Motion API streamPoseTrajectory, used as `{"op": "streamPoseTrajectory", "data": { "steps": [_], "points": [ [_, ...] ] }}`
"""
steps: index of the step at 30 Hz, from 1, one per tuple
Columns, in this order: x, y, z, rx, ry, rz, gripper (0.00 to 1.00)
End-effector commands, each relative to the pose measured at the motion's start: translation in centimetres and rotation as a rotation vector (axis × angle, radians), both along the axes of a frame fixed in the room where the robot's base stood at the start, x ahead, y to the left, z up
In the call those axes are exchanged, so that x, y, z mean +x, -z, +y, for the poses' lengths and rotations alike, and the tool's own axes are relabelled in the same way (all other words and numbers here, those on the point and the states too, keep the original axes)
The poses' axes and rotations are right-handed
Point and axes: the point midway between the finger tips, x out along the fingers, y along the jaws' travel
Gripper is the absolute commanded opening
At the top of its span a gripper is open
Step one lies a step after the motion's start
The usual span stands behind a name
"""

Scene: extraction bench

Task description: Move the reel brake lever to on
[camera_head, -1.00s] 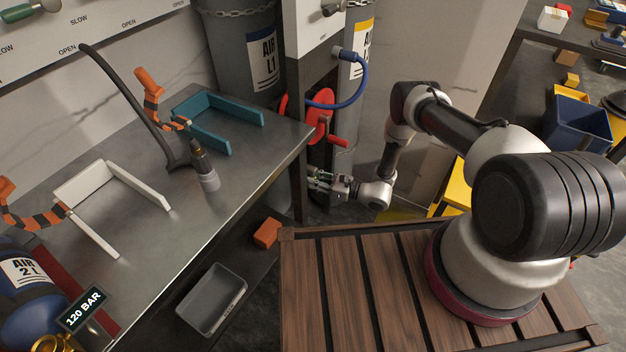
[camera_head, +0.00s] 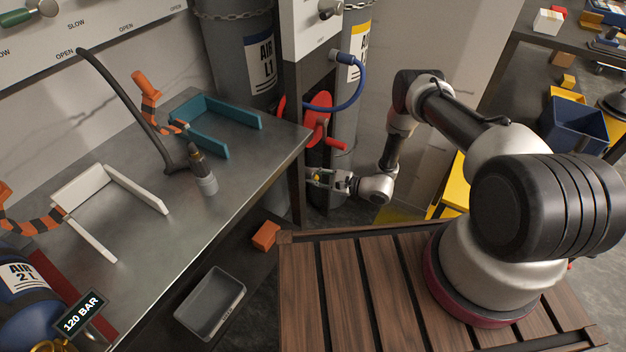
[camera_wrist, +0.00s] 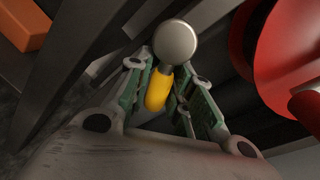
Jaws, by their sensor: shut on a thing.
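The reel brake lever shows in the wrist view as a short yellow grip (camera_wrist: 159,90) with a round grey end (camera_wrist: 175,42). My gripper (camera_wrist: 172,88) has its green-padded fingers on both sides of the yellow grip and is shut on it. In the head view my gripper (camera_head: 318,178) is low beside the bench's right end, below the red reel (camera_head: 317,118), with a small spot of yellow between its fingers. The reel also fills the upper right of the wrist view (camera_wrist: 292,50). The lever's mount and its on/off marks cannot be made out.
A blue hose (camera_head: 358,88) loops beside the reel, and a red crank handle (camera_head: 337,145) sticks out above my gripper. The metal bench (camera_head: 235,165) and its leg (camera_head: 299,185) stand close on the left. An orange block (camera_head: 265,235) lies on the lower shelf.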

Motion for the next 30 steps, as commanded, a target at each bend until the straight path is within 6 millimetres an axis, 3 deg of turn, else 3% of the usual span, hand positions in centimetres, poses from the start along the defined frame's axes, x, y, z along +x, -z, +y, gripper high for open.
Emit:
{"op": "streamPoseTrajectory", "data": {
  "steps": [13,30],
  "points": [
    [0.68,-0.76,-0.53,-0.151,0.0,-0.21,0.0],
    [0.77,-0.9,-0.61,-0.181,0.001,-0.25,0.0]
  ]
}}
